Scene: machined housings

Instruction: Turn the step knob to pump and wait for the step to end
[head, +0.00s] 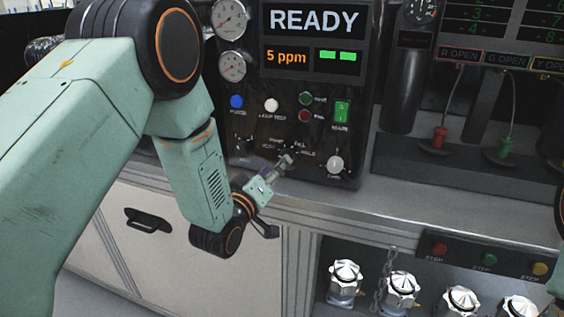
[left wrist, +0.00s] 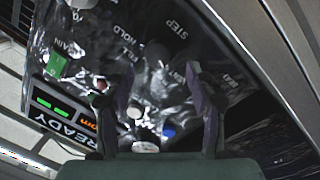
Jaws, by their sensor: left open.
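The step knob (left wrist: 157,52) is a dark round knob on the black control panel, beside the STEP lettering in the left wrist view. FILL and HOLD lettering sits around it. Its pointer direction is too dark to read. My left gripper (head: 285,164) is in front of the lower panel in the head view and hides most of the knob there. In the left wrist view its two fingers (left wrist: 160,80) are spread apart, with the knob beyond and between the tips; contact cannot be told. The display (head: 314,22) reads READY. My right gripper is out of view.
A pale knob (head: 335,163) and a green lit switch (head: 341,112) are right of the gripper. Blue (head: 236,101) and white (head: 271,105) buttons are above left. A steel counter edge (head: 420,208) runs below the panel. Capped metal fittings (head: 345,280) stand underneath.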

